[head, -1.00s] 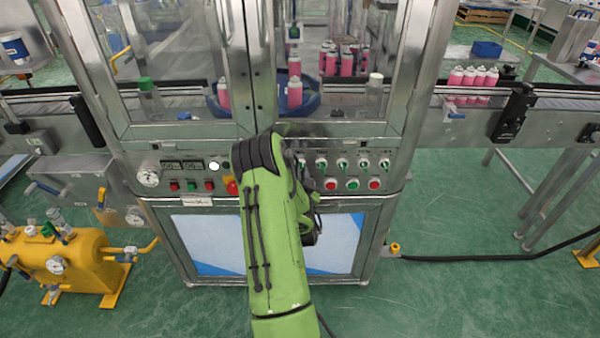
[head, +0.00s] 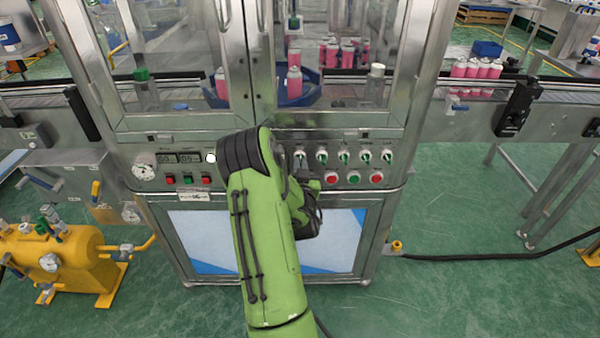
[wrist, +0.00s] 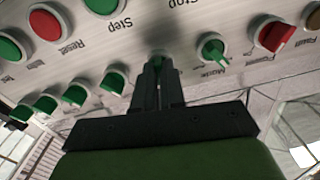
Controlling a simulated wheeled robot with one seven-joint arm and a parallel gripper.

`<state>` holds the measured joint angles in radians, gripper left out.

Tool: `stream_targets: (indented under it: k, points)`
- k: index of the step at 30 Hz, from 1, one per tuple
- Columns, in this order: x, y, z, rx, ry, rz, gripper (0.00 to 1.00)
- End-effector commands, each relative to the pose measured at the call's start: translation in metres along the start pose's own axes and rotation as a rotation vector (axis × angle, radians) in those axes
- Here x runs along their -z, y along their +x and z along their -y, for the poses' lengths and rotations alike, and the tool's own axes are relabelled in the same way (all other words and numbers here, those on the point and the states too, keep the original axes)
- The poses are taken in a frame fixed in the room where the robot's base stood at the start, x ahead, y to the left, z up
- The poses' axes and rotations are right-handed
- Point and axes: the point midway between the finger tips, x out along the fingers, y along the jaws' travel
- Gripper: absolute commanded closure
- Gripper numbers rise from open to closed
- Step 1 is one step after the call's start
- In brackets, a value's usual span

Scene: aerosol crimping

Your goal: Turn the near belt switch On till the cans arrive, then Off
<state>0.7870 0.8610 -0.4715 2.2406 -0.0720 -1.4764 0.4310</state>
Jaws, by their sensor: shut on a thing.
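The control panel (head: 250,150) on the machine front carries a row of green selector switches, such as this one (head: 344,157). In the wrist view, which is upside down, my gripper (wrist: 158,68) is shut on one green switch knob (wrist: 158,59). The fingers hide most of that knob, so its setting and label cannot be read. A "Mode" switch (wrist: 212,47) sits beside it, and several green switches (wrist: 75,95) run off to the left. In the head view my arm covers part of the panel. Pink cans (head: 474,68) stand grouped on the right conveyor (head: 560,90).
More pink cans (head: 340,53) stand behind the glass doors. A yellow tank (head: 60,262) stands at left. A black cable crosses the floor at right.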

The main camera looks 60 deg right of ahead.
Motion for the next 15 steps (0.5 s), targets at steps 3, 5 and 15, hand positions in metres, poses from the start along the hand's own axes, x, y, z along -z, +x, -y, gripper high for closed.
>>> stream_targets:
  k: [3,5,15]
  points:
    - [-0.0024,-0.0001,0.0,0.001,-0.11,-0.001,1.0]
    - [-0.002,-0.0001,0.0001,0.001,-0.167,-0.001,1.0]
    - [-0.0007,-0.0002,-0.0001,0.001,-0.46,0.0,1.0]
